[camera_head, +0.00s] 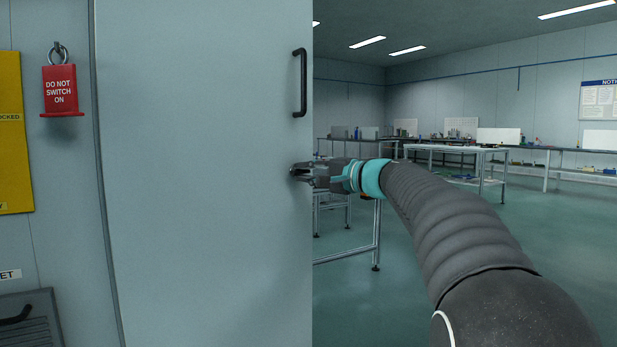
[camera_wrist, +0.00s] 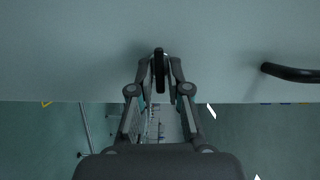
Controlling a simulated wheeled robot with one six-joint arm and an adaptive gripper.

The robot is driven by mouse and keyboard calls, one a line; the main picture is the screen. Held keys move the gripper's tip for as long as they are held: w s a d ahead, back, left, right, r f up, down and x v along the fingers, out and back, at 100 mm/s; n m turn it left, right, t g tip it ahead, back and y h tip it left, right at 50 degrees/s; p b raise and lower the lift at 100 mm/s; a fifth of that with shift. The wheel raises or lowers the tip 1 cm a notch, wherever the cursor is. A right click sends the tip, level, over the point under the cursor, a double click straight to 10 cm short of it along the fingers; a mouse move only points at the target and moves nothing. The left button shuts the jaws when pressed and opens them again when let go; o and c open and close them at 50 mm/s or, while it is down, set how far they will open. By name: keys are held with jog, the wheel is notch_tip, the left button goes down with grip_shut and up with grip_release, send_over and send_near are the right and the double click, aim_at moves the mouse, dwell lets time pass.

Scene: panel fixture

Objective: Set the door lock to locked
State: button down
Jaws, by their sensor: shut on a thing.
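The pale grey door (camera_head: 200,170) fills the middle of the head view and looks closed. My gripper (camera_head: 297,172) is at its right edge, below the black door handle (camera_head: 301,83). In the wrist view my gripper (camera_wrist: 159,78) is shut on the door lock's dark turning piece (camera_wrist: 159,64), with one finger on each side. The piece looks long and narrow, lined up with the fingers in that view. In the head view my gripper hides the lock, and I see no marking of its setting.
A red "DO NOT SWITCH ON" tag (camera_head: 60,90) hangs left of the door, near a yellow panel (camera_head: 10,135). The handle also shows at the right of the wrist view (camera_wrist: 290,73). Workbenches (camera_head: 455,150) stand far behind; floor to the right is open.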

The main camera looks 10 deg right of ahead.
jog(key=shift+m, duration=0.3)
jog(key=c, duration=1.3)
grip_release()
jog(key=shift+d, duration=0.1)
jog(key=shift+o, duration=0.2)
jog(key=v, duration=1.2)
jog(key=shift+f, duration=0.2)
